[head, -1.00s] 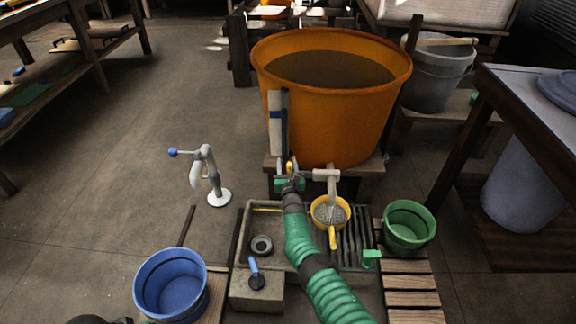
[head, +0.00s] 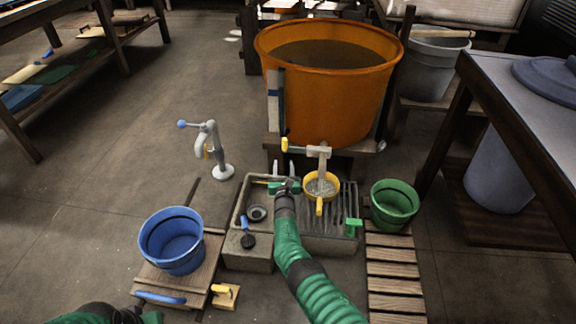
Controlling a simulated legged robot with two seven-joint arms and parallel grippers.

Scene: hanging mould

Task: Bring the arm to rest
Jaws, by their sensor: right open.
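My right arm comes up from the bottom in a green sleeve. Its gripper (head: 284,185) is over the stone sink (head: 240,207), open, with two pale fingers pointing away and nothing visible between them. It is just left of a yellow strainer (head: 320,186) that sits under the grey tap of the orange vat (head: 328,95). Part of my left arm, also in green, shows at the bottom left edge; its fingers cannot be made out.
A blue bucket (head: 172,242) stands on boards at left, near a yellow-handled block (head: 225,295). A green bucket (head: 394,206) stands right of the sink. A grey hand pump (head: 210,150) stands behind left. A table (head: 530,110) is at right.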

